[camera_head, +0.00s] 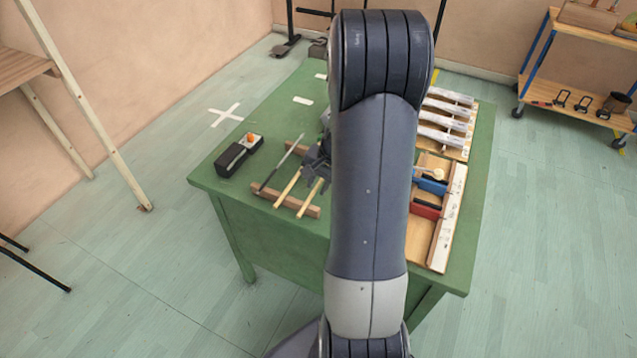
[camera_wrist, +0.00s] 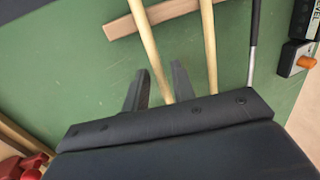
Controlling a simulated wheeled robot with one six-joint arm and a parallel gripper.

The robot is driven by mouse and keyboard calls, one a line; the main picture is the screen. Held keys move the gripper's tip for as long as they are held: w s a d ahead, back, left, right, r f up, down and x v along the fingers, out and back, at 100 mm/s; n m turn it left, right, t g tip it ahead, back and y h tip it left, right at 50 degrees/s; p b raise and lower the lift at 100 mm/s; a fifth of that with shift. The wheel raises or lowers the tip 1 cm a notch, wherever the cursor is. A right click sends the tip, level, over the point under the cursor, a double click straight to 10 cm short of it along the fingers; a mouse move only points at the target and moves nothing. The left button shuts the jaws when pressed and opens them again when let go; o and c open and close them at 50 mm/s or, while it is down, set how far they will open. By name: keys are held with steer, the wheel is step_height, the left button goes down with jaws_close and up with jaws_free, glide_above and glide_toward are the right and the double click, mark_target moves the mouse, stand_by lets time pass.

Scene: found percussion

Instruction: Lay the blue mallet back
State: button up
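Two pale wooden mallet sticks lie side by side across a wooden rack (camera_head: 312,212) on the green table. No blue mallet head shows, so I cannot tell which stick is the blue mallet's. My gripper (camera_head: 318,165) is low over the sticks, partly hidden behind my arm. In the wrist view its two fingers (camera_wrist: 159,85) are apart, on either side of the outer stick (camera_wrist: 147,43), with a gap visible. This stick is the right one (camera_head: 308,197) in the head view. The other stick (camera_wrist: 209,50) is outside the fingers; in the head view it is the left one (camera_head: 287,187).
A black box (camera_head: 230,160) with an orange knob stands at the table's left. Blue (camera_head: 431,186) and red (camera_head: 424,210) blocks and pale bars (camera_head: 440,135) are at right. The table's front left is clear.

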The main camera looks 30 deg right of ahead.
steer(key=shift+o, duration=0.7)
steer(key=v, duration=1)
steer(key=shift+r, duration=0.4)
steer(key=shift+s+f, duration=0.1)
steer(key=shift+s, duration=0.05)
steer(key=x, duration=1.1)
steer(key=shift+d+r, duration=0.1)
steer(key=shift+r, duration=0.3)
steer(key=shift+r+p, duration=0.1)
steer(key=shift+p, duration=0.2)
